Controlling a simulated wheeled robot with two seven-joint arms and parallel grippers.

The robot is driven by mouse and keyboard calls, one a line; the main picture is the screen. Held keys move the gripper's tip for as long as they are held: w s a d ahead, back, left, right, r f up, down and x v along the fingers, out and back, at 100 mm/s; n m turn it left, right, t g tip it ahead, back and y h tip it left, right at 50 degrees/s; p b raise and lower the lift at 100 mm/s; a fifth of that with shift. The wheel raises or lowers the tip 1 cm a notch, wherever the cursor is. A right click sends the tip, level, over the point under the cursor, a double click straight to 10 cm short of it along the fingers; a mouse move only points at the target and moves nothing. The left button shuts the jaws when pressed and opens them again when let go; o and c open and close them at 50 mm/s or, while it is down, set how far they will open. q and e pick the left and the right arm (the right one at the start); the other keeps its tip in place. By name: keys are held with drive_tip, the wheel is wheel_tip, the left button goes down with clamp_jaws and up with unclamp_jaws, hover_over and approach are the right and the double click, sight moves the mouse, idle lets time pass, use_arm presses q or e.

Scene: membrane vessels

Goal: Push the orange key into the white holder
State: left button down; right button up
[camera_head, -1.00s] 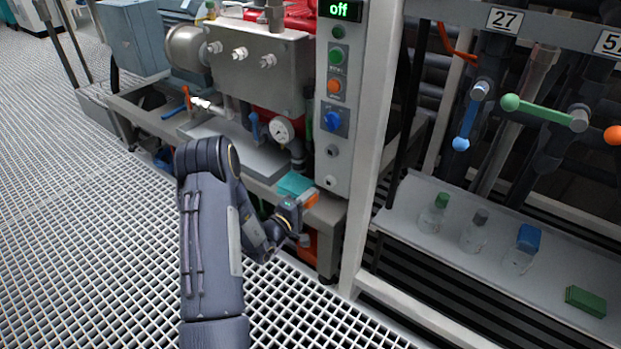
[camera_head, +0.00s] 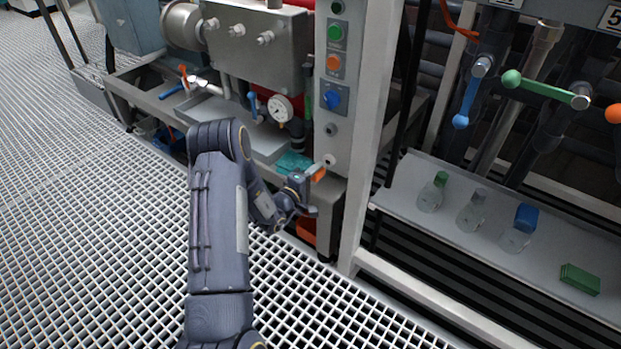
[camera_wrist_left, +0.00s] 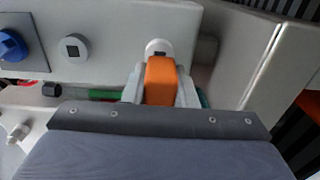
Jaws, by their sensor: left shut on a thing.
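The orange key (camera_wrist_left: 161,82) sits between the two fingers of my left gripper (camera_wrist_left: 160,92), which is shut on it. In the left wrist view the far end of the key is close to the white holder (camera_wrist_left: 158,47), a round socket with a dark slot on the grey panel; I cannot tell whether they touch. In the head view the key (camera_head: 318,175) shows at the tip of my left gripper (camera_head: 312,178), just below the white holder (camera_head: 329,160) low on the control panel. My right gripper is not in view.
The panel (camera_head: 345,120) carries green and orange buttons and a blue knob (camera_head: 333,99). A teal cloth (camera_head: 293,162) lies on the bench beside the gripper. A white frame post (camera_head: 375,130) stands to the right, with a shelf of bottles (camera_head: 405,190) beyond.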

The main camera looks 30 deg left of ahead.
use_arm(q)
drive_tip(key=shift+w+d, duration=0.1)
drive_tip(key=shift+w, duration=0.75)
drive_tip(key=shift+b, duration=0.75)
idle(1.4)
drive_tip(key=shift+w, duration=0.6)
idle(0.4)
drive_tip(key=c, duration=1.1)
unclamp_jaws()
drive_tip(key=shift+s, duration=0.15)
drive_tip(key=shift+s, duration=0.35)
drive_tip(key=s+p, duration=0.2)
drive_tip(key=s, duration=0.5)
drive_tip(key=shift+a, duration=0.3)
